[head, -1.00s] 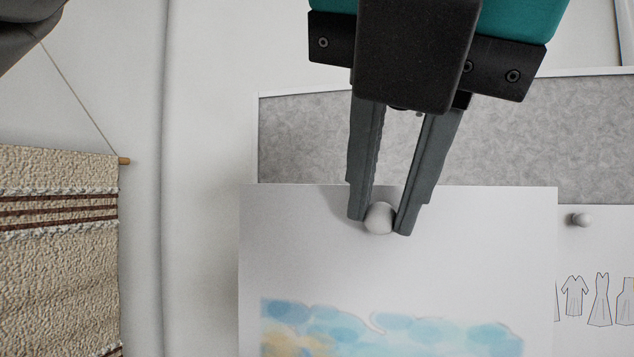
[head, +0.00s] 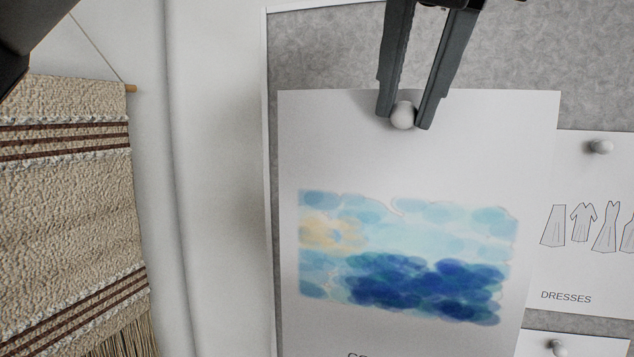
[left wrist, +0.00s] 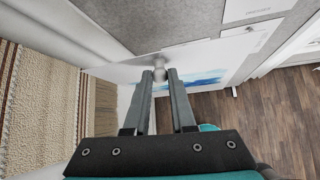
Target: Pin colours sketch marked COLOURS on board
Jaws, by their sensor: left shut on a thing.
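My left gripper (head: 402,110) is shut on a white round-headed pin (head: 403,117) at the top middle of a white sheet. The sheet is a sketch (head: 410,155) with blue, pale blue and yellow watercolour patches. Its label is cut off by the bottom of the head view and cannot be read. The sketch hangs upright in front of the grey board (head: 330,50), just inside its left edge. In the left wrist view the fingers (left wrist: 160,78) hold the pin (left wrist: 159,62) close to the board; I cannot tell whether the sheet touches it. My right gripper is not in view.
A woven hanging (head: 70,200) is on the wall at left. Grey board is bare above the sketch.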

